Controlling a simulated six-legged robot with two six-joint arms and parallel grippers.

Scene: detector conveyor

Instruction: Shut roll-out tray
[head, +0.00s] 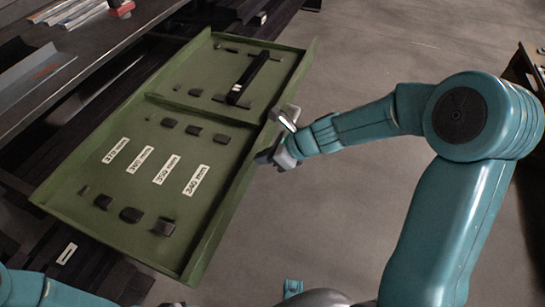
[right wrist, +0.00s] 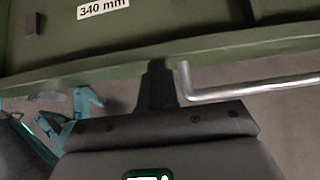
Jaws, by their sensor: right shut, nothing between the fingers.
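The green roll-out tray (head: 150,97) is pulled out from beneath the dark bench in the head view. Its outer wall (right wrist: 100,68) crosses the right wrist view. A bent metal handle bar (right wrist: 250,89) runs along that wall. My right gripper (head: 272,142) is at the tray's outer wall, by the handle. In the right wrist view its fingers (right wrist: 157,85) are together, with nothing between them, beside the bent end of the handle. Their tips are at the wall; I cannot tell whether they touch it.
The tray holds several small dark blocks, a long black bar (head: 248,77) and white labels such as 340 mm (head: 196,180). The dark bench (head: 95,45) stands at upper left with metal pieces on it. Grey floor (head: 380,50) is clear beyond the tray. Another bench edge is at far right.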

